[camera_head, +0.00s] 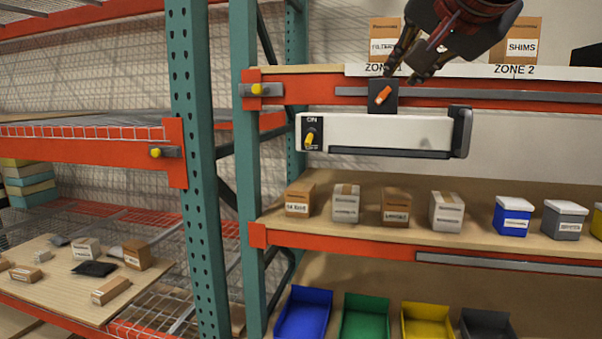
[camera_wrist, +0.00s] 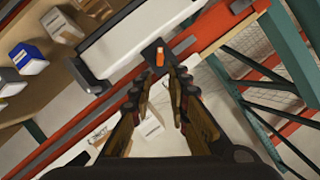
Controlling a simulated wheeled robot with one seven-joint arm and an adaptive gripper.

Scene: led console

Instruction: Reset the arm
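My gripper (camera_head: 404,72) is at the upper right in the head view, just above a dark block with an orange switch (camera_head: 383,95) on the shelf beam. In the wrist view my gripper (camera_wrist: 162,80) shows two fingers apart with nothing between them, and the orange switch (camera_wrist: 160,57) lies just beyond the tips. I cannot tell whether a fingertip touches the block. Below it is a white console (camera_head: 385,133) with a yellow lever (camera_head: 309,139) at its left end under an ON label. The console also shows in the wrist view (camera_wrist: 135,40).
A "SHIMS" box (camera_head: 521,42) and another box (camera_head: 383,40) stand on the upper shelf behind my gripper. Several small boxes and a blue bin (camera_head: 512,216) line the middle shelf (camera_head: 470,238). A teal upright (camera_head: 195,150) stands left. The space before the shelves looks clear.

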